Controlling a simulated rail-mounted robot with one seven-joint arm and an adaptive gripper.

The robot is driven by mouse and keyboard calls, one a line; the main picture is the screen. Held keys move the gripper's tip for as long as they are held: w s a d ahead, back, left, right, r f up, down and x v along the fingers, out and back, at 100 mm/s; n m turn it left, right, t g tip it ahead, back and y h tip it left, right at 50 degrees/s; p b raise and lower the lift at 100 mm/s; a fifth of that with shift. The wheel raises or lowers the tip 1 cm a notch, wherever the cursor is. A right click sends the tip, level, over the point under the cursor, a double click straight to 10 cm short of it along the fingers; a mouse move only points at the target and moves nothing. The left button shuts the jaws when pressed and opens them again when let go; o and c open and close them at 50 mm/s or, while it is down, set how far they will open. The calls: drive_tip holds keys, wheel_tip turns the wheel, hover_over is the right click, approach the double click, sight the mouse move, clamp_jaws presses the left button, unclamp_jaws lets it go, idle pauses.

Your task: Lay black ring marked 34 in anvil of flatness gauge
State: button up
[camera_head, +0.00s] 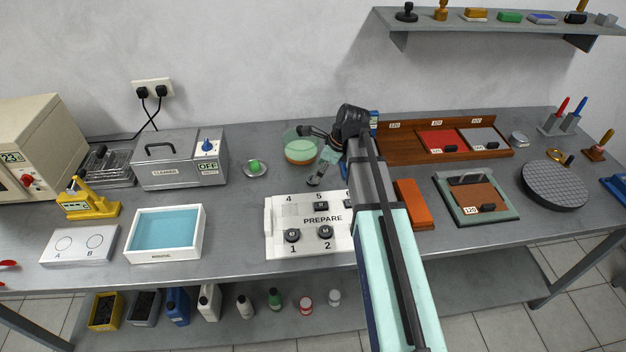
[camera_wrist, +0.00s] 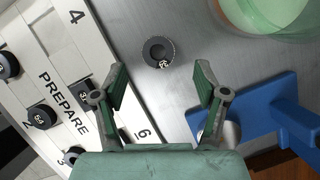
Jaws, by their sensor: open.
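A black ring (camera_wrist: 158,52) lies flat on the bare metal bench in the wrist view. Its white mark starts with a 3, but the rest is hard to read. My gripper (camera_wrist: 162,80) is open and empty, with the ring just beyond and between its fingertips. In the head view my gripper (camera_head: 322,168) is low over the bench, behind the PREPARE tray (camera_head: 273,228). A blue stand-like device (camera_wrist: 262,118) is right of my fingers in the wrist view; I cannot tell whether it is the flatness gauge. A yellow lever device (camera_head: 88,205) stands at the left.
The PREPARE tray holds several black rings, two of them at places 1 (camera_head: 292,235) and 2 (camera_head: 325,232). A glass bowl with green liquid (camera_head: 300,150) stands close behind my gripper. An orange block (camera_head: 413,205) lies right of my arm.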

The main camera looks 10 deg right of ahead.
drive_tip(key=shift+p+x, duration=0.45)
drive_tip(key=shift+x, duration=1.35)
drive_tip(key=shift+s+a, duration=0.1)
drive_tip(key=c, duration=1.4)
drive_tip(key=shift+o, duration=0.2)
drive_tip(key=shift+r, duration=0.15)
